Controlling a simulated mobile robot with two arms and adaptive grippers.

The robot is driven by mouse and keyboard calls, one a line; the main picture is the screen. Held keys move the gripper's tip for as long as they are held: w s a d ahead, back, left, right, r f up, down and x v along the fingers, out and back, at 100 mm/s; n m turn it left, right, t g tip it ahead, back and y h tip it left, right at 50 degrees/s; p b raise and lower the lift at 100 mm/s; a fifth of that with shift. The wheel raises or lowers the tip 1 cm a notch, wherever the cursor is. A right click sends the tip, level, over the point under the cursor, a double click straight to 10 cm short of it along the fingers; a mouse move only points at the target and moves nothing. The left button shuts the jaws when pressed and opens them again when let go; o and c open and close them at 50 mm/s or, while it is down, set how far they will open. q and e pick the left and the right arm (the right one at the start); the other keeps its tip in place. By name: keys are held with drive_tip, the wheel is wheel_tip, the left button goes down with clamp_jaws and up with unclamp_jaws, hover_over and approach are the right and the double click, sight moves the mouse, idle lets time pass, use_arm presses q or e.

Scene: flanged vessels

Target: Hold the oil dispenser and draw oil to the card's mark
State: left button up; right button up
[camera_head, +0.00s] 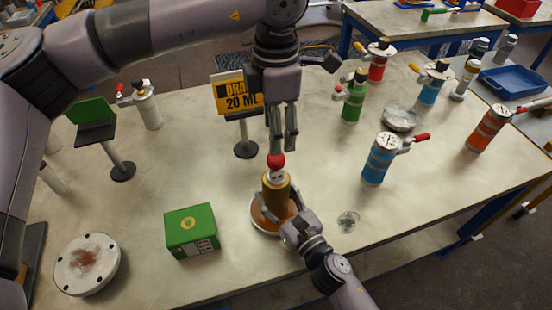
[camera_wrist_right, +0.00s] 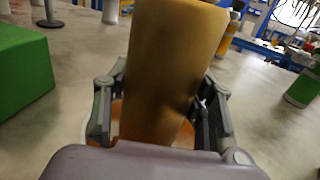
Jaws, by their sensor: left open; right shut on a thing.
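The oil dispenser is a golden-brown cylinder (camera_head: 275,190) with a red knob (camera_head: 275,161) on top. It stands upright on a round orange-brown base (camera_head: 260,217). My right gripper (camera_head: 284,222) is shut around its lower body; the right wrist view shows the cylinder (camera_wrist_right: 170,70) between the fingers (camera_wrist_right: 160,115). My left gripper (camera_head: 284,140) points down just above the red knob, its fingers close together but open; I cannot tell whether they touch it.
A green box (camera_head: 192,230) stands left of the dispenser, with a round white flange (camera_head: 87,264) further left. A small clear dish (camera_head: 348,221) lies to the right. Blue (camera_head: 380,158), green (camera_head: 353,97) and orange (camera_head: 487,127) canisters stand on the right. A green sign (camera_head: 92,112) stands left.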

sight(276, 157)
use_arm(q)
wheel_tip(276, 157, up, 11)
drive_tip(key=shift+r, duration=0.2)
use_arm(e)
drive_tip(key=o, duration=1.6)
drive_tip(key=shift+s, duration=0.1)
